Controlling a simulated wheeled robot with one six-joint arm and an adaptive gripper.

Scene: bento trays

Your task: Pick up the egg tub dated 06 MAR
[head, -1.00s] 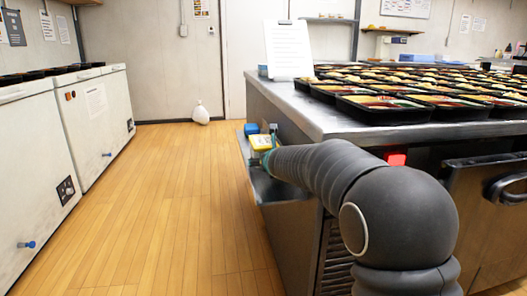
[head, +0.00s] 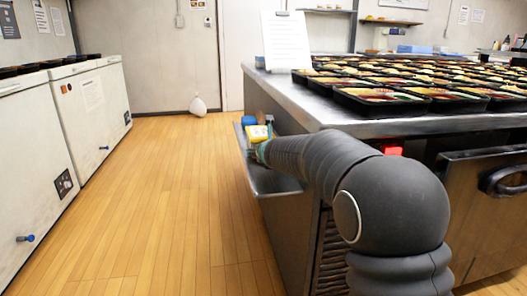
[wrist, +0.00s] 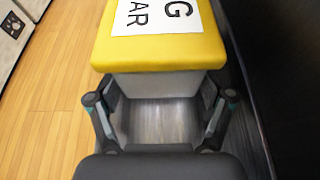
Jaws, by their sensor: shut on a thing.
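The egg tub has a yellow lid and pale sides, and fills the top middle of the wrist view (wrist: 160,58). Its white label is cut off by the frame edge; only "G" and "AR" show, so the day of the date cannot be read. My gripper (wrist: 162,90) has one finger on each side of the tub and is shut on it. In the head view the yellow tub (head: 257,132) is small, at the end of my arm above the side shelf; my gripper is mostly hidden there. I cannot tell whether the tub touches the shelf.
A blue item (head: 248,121) sits right beside the tub. The narrow metal shelf (head: 270,182) runs along the counter's side. The steel counter (head: 325,112) carries many bento trays and a clipboard (head: 286,42).

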